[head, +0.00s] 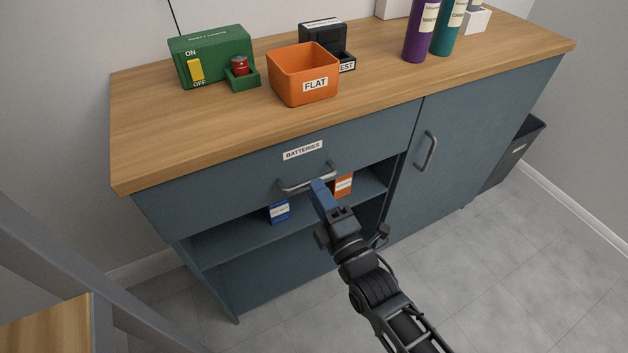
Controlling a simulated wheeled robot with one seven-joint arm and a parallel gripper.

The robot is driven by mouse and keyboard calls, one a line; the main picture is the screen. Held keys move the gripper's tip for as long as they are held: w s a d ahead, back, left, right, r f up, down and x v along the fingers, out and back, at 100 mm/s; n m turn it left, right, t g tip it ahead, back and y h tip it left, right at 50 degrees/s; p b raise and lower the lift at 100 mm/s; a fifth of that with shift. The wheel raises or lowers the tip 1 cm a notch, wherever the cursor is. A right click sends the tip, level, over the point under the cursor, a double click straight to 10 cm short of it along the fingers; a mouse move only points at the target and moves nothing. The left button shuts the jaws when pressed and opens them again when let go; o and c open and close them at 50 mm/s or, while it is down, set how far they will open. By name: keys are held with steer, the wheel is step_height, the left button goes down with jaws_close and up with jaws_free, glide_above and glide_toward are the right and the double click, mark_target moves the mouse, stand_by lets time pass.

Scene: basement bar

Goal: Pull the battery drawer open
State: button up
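The battery drawer (230,182) is the blue-grey front under the left part of the wooden counter. It carries a white BATTERIES label (302,150) and looks flush with the cabinet, so closed. Its metal bar handle (296,188) sticks out below the label. My gripper (319,188) reaches up from the lower right, its blue fingertips at the right half of the handle. The fingers overlap the bar in the picture. I cannot tell whether they touch it or have closed around it.
Below the drawer is an open shelf (235,242) with a blue box (279,212) and an orange box (343,186). A cabinet door with a handle (427,152) is on the right. An orange FLAT bin (303,75) stands on the counter (150,140). The floor in front looks clear.

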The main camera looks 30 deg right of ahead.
steer(key=shift+w+r, duration=0.15)
steer(key=shift+w, duration=0.75)
steer(key=shift+w+r, duration=0.15)
steer(key=shift+w, duration=0.75)
steer(key=shift+c, duration=0.4)
jaws_close()
